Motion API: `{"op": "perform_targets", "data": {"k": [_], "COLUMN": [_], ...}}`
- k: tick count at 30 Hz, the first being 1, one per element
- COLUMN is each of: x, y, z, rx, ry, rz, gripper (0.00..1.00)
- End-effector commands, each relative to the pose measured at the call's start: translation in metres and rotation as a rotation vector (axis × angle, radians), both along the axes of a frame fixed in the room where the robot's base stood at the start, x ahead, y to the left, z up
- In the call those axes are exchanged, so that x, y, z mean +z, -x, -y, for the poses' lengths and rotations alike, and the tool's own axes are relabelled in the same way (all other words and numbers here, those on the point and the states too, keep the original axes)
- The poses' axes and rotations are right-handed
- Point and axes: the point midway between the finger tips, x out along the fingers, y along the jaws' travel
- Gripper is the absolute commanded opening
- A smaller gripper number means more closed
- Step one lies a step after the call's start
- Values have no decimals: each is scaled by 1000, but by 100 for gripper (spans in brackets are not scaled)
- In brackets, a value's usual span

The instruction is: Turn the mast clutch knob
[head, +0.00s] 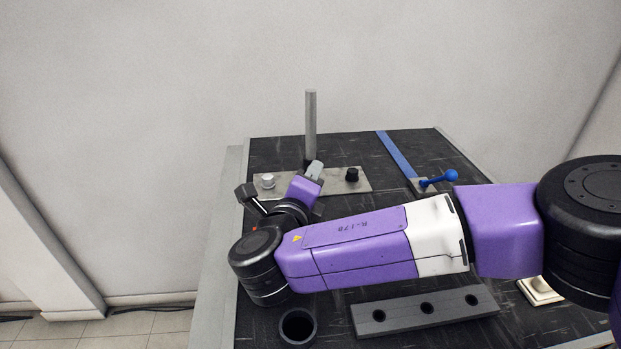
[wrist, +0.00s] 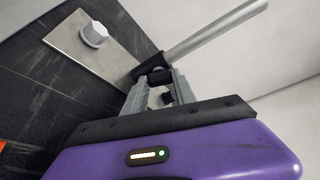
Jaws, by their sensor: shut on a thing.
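A grey mast (head: 311,118) stands upright at the back of the dark table, and it also shows in the wrist view (wrist: 215,32). A black collar (wrist: 149,66) is at its foot. My gripper (wrist: 160,82) is at this collar, its grey fingers on either side of a small black knob (wrist: 160,76) beside the mast. The jaws are shut on this knob, which the fingers partly cover. In the head view my gripper (head: 315,167) is just in front of the mast's foot, and the knob there is hidden.
A metal plate behind my gripper bears a white knob (head: 267,180) and a black knob (head: 352,174). To the right are a blue strip (head: 397,153) and a blue-balled lever (head: 450,176). A black cup (head: 298,328) and a holed block (head: 425,311) are in front.

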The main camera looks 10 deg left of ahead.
Motion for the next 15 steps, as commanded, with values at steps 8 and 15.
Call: {"op": "perform_targets", "data": {"k": [8, 15], "x": [-1, 0], "y": [0, 0], "z": [0, 0], "rx": [0, 0], "ry": [-1, -1], "rz": [-1, -1], "gripper": [48, 55]}}
